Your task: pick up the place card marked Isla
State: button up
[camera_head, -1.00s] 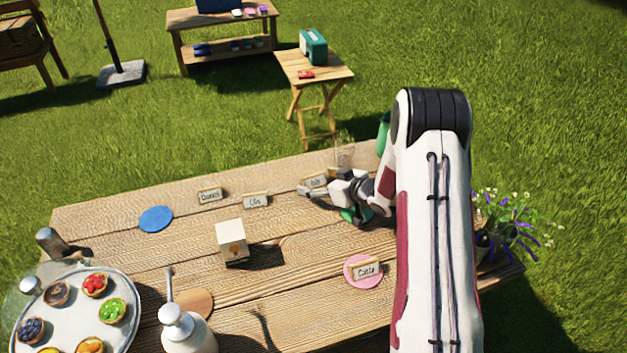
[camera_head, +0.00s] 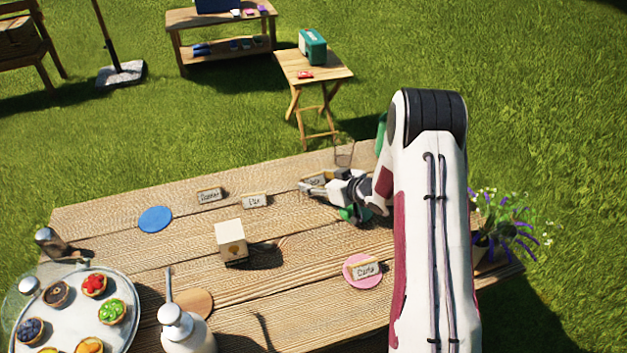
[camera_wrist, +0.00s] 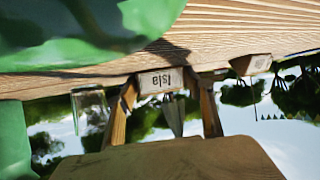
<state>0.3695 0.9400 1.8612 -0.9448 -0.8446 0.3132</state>
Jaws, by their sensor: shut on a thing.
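The place card marked Isla (camera_wrist: 161,81) shows upside down in the middle of the wrist view, at the table's edge. In the head view the card (camera_head: 313,182) is partly hidden by my gripper (camera_head: 319,186), which is shut on it low over the table's far side. In the head view I cannot tell whether the card still touches the wood.
Two other place cards (camera_head: 209,195) (camera_head: 254,200) stand to the left. A clear glass (camera_head: 345,155) stands close behind my gripper. A cream box (camera_head: 231,240), a pink disc (camera_head: 351,278) with a card marked Carla (camera_head: 366,270), and a flower pot (camera_head: 482,250) are nearer.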

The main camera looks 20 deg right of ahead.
aim_at(317, 185)
notch_tip(317, 185, up, 10)
dwell(1.0)
dwell(0.3)
